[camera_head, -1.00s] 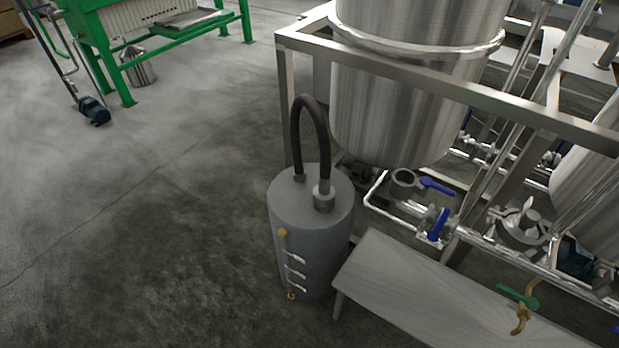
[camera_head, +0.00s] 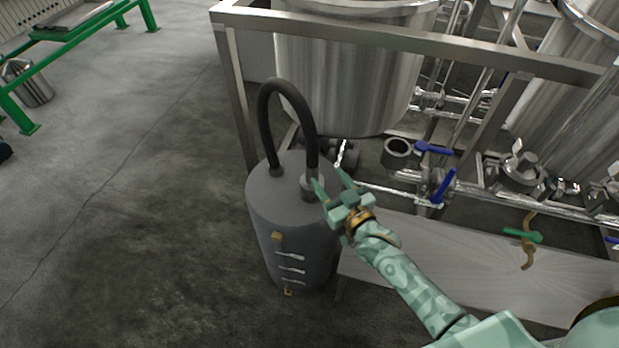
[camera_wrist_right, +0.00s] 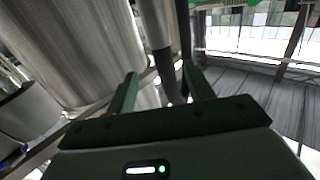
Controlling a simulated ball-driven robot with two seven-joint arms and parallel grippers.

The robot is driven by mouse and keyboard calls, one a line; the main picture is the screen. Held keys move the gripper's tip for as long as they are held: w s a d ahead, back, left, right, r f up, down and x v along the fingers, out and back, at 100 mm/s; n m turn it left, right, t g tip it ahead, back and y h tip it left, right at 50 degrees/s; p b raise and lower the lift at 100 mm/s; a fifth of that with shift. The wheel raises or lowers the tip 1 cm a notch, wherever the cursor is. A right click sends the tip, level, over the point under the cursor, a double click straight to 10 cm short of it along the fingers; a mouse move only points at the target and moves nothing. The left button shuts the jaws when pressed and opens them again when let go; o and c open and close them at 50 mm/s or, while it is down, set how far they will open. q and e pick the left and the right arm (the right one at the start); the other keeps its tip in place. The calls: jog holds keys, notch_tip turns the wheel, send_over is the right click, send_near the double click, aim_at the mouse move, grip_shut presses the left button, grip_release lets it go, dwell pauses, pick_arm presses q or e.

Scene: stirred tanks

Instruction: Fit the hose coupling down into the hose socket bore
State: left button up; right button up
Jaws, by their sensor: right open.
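The hose coupling (camera_head: 312,184) is a grey metal collar on one end of a black arched hose (camera_head: 268,110), standing on top of a grey cylindrical vessel (camera_head: 290,235). My right gripper (camera_head: 332,182) is open beside the coupling, its fingers pointing at it from the right. A round, open-topped metal socket (camera_head: 397,148) stands right of the vessel, near the blue-handled valves. My left gripper is not in view.
A steel frame beam (camera_head: 400,50) crosses above, in front of a large steel tank (camera_head: 340,80). Blue valve handles (camera_head: 444,186) sit close to the socket. A low metal bench (camera_head: 480,262) lies right of the vessel.

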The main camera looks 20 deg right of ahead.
aim_at(316, 162)
jog(key=w, duration=0.3)
jog(key=shift+w+a+b, duration=0.15)
jog(key=shift+a+b, duration=0.15)
jog(key=shift+b, duration=0.05)
jog(key=w+b, duration=0.1)
jog(key=w, duration=0.1)
jog(key=w+a+b, duration=0.1)
jog(key=w, duration=0.2)
jog(key=shift+a+r, duration=0.1)
jog(key=shift+a, duration=0.1)
jog(key=shift+r, duration=0.15)
grip_shut()
